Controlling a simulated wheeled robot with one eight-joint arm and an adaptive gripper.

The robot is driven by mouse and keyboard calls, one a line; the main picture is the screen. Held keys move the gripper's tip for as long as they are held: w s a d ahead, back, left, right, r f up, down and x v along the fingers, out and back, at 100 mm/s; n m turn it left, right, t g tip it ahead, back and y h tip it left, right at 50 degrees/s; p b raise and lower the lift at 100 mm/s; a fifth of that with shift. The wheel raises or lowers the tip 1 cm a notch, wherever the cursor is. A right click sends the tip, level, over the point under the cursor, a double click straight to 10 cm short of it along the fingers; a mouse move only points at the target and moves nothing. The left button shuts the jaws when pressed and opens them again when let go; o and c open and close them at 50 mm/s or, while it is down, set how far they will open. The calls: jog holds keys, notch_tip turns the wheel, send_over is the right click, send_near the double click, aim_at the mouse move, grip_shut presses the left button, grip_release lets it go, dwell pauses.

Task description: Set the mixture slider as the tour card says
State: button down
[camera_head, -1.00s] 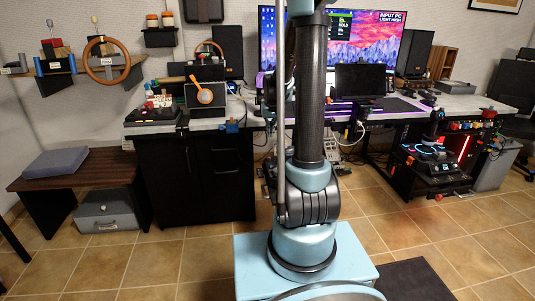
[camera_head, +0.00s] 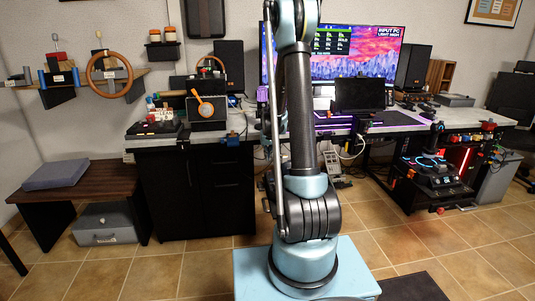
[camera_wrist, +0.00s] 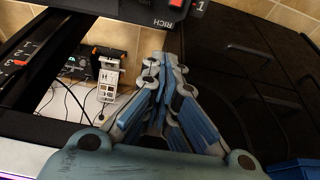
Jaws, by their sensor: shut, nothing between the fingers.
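In the wrist view, my gripper (camera_wrist: 170,62) is shut and empty, its fingertips just below a dark panel (camera_wrist: 135,10) at the top edge. The panel has white lettering reading RICH and a red part (camera_wrist: 190,3) beside it, cut off by the frame. I cannot tell whether the fingertips touch the panel. A dark strip at the left (camera_wrist: 18,60) has the numbers 2 and 3 and a red mark. In the head view my arm rises out of the top of the frame, and my gripper does not show. I cannot make out a tour card.
A long desk (camera_head: 480,112) carries a monitor (camera_head: 350,45), a laptop and speakers. A black cabinet (camera_head: 197,190) stands at the left, beside a low wooden bench (camera_head: 110,180). Tiled floor is clear at the front left. In the wrist view, black drawers (camera_wrist: 265,75) are close on the right.

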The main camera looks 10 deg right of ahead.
aim_at(270, 173)
jog(key=shift+s+f, duration=0.4)
jog(key=shift+f, duration=0.35)
jog(key=shift+s+f, duration=0.45)
jog(key=shift+f, duration=0.25)
jog(key=shift+s+f, duration=0.4)
jog(key=shift+f, duration=0.35)
